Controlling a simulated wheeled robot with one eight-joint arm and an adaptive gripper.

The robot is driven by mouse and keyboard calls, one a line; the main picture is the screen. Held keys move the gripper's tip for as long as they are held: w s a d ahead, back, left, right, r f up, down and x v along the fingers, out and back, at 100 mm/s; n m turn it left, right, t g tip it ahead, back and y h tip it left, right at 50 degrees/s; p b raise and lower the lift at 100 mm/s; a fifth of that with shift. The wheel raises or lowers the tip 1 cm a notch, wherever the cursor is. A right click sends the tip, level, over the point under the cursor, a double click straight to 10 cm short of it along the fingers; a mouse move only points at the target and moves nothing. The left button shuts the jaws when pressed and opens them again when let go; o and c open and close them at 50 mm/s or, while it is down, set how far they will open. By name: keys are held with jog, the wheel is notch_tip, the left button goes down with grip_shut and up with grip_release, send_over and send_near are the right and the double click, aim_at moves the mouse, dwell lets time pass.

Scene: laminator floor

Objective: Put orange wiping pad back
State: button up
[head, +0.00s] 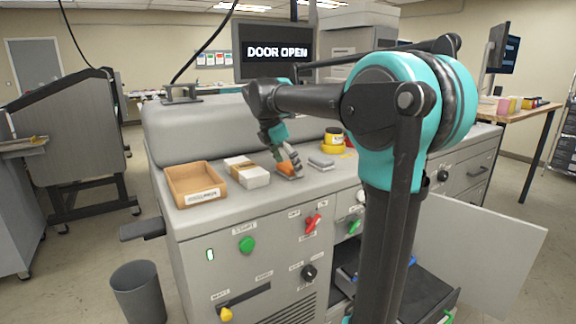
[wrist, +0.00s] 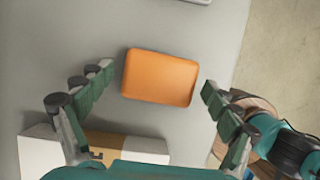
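The orange wiping pad (head: 284,167) lies on the grey top of the machine, partly hidden by my gripper in the head view. In the wrist view the orange pad (wrist: 159,77) lies flat between my two fingers, with a gap on each side. My gripper (wrist: 158,82) is open above it and holds nothing. In the head view my gripper (head: 288,164) points down at the pad.
A wooden tray (head: 196,184) and a white stack with a brown band (head: 247,172) stand left of the pad. A grey block (head: 321,161) and yellow rolls (head: 333,142) are to its right. A cabinet door (head: 480,252) hangs open below; a screen (head: 275,50) reads "DOOR OPEN".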

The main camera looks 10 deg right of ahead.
jog(key=v, duration=1.2)
jog(key=shift+r, duration=0.15)
